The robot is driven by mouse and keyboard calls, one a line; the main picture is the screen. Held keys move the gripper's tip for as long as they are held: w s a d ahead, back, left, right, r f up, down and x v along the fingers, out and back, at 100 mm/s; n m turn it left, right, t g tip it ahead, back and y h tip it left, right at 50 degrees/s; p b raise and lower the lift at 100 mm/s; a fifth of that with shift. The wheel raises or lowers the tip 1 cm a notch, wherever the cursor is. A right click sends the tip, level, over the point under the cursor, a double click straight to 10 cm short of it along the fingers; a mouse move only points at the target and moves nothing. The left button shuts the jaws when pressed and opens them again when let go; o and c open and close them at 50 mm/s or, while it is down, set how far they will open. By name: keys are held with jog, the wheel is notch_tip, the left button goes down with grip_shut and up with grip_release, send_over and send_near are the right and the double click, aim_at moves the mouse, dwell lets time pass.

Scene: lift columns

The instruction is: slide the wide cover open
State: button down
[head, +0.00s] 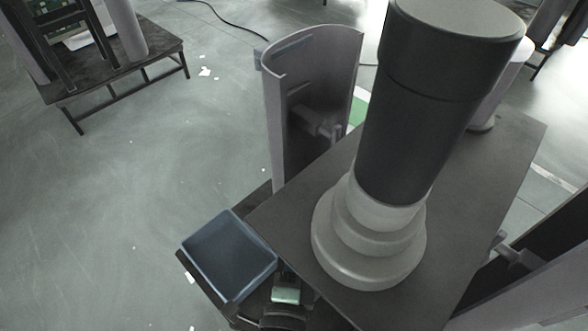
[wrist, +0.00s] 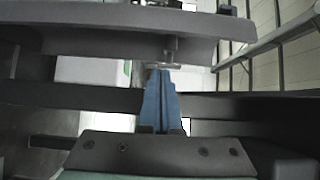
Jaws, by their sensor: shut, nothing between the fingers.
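My gripper (wrist: 160,72) shows in the wrist view, with its blue fingers shut together and nothing between them. A long grey panel (wrist: 90,17), which looks like the cover, spans the top of that view. A small metal peg or handle (wrist: 171,48) hangs from its lower edge, just ahead of the fingertips. I cannot tell whether the fingertips touch it. In the head view a tall curved grey panel (head: 281,130) stands upright with a handle-like fitting (head: 315,122) on its inner side. I cannot tell whether it is the same panel. My gripper is hidden in the head view.
Another grey panel (head: 555,285) rises at lower right. A low dark table (head: 120,72) stands at upper left. The floor between is mostly clear, with a cable (head: 232,25).

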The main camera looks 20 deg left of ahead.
jog(key=p, duration=0.1)
send_near(283, 165)
jog(key=w+d, duration=0.3)
jog(key=w, duration=0.2)
jog(key=shift+w+a+p, duration=0.25)
jog(key=shift+a+p, duration=0.1)
jog(key=shift+a, duration=0.3)
jog(key=shift+w+a+p, duration=0.3)
jog(key=shift+a+p, duration=0.05)
jog(key=shift+a, duration=0.35)
jog(key=shift+w+a+p, duration=0.25)
jog(key=shift+a+p, duration=0.1)
jog(key=shift+a, duration=0.3)
jog(key=shift+w+a+r+p, duration=0.25)
jog(key=shift+a+p, duration=0.15)
jog(key=shift+a, duration=0.1)
jog(key=shift+w+a+f, duration=0.1)
jog(key=shift+a+f, duration=0.1)
